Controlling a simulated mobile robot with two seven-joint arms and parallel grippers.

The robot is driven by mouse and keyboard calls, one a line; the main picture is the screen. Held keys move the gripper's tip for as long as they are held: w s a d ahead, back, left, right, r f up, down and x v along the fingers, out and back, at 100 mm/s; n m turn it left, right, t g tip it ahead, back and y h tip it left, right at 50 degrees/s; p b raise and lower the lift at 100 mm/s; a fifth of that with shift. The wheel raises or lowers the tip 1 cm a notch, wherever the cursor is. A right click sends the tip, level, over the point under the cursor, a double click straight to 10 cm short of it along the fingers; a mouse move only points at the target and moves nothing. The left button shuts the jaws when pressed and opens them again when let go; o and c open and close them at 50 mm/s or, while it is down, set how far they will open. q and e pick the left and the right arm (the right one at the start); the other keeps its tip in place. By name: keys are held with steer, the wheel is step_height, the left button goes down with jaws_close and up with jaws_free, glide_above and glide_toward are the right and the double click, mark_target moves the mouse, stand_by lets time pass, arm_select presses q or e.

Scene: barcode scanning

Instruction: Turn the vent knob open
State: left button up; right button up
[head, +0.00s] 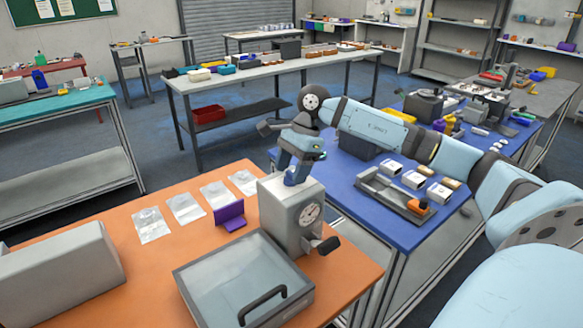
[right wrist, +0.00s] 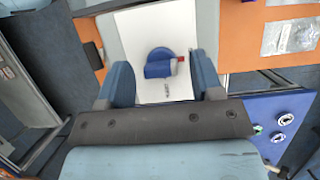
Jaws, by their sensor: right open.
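The vent knob (right wrist: 158,70) is a blue knob with a red tip, on the pale top of a grey box (head: 283,214) in the right wrist view. In the head view this box stands on the orange table, with a round dial and a black handle on its front. My right gripper (head: 297,174) is just above the box top. In the right wrist view its two blue fingers (right wrist: 162,78) are open, one on each side of the knob, with visible gaps. In the head view the gripper largely hides the knob. My left gripper is not in view.
A clear-lidded chamber (head: 225,284) with a black handle sits in front of the box. A purple stand (head: 230,217) and several clear pouches (head: 185,207) lie to its left. A blue table (head: 403,229) with a tray and small boxes is at right.

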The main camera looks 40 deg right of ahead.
steer(key=c, duration=0.9)
